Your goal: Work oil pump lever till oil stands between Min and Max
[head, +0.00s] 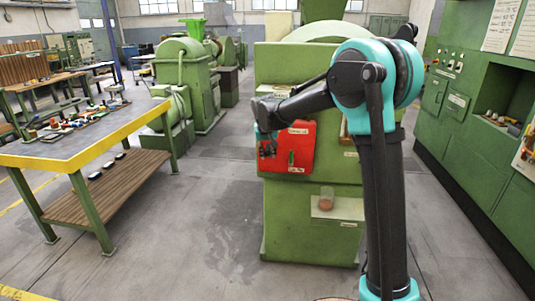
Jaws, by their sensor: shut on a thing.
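The red oil panel (301,139) is on the front of the green extruder in the middle of the head view. It has small white labels, too small to read surely. My gripper (267,147) is at the panel's left edge, reached from the right by my arm. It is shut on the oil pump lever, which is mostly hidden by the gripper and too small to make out. A small dark and bright fitting shows on the panel to the right of the gripper. The Min and Max marks and the oil level cannot be made out.
A glass cup with brownish content (327,199) stands on a pale ledge (345,209) below the panel. A workbench with a yellow edge (104,144) stands at left, with small parts on it. Green control cabinets (462,110) line the right. Floor between is clear.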

